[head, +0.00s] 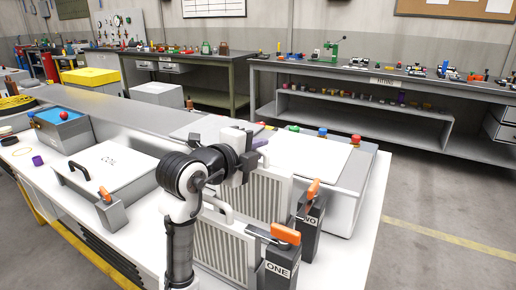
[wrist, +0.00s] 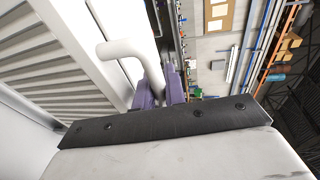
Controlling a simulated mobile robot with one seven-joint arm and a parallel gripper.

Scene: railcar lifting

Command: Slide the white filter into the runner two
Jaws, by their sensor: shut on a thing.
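A white slatted filter (head: 264,192) stands upright in the head view, just left of the dark post marked TWO (head: 308,222). My gripper (head: 260,143) is above it, its purple fingers partly hidden by my arm. In the wrist view my gripper (wrist: 162,88) is shut on a white bent handle (wrist: 122,48), beside white slats (wrist: 50,55). A second slatted filter (head: 224,246) with its own white handle (head: 217,207) stands nearer, beside the post marked ONE (head: 280,272). The held filter's lower edge and runner are hidden, so I cannot tell how far it sits in.
Orange levers (head: 286,233) top the posts, close to the filters. A white case marked COOL (head: 112,163) is on the bench at left. A white cabinet with coloured knobs (head: 345,195) stands behind at right. The floor at right (head: 440,220) is clear.

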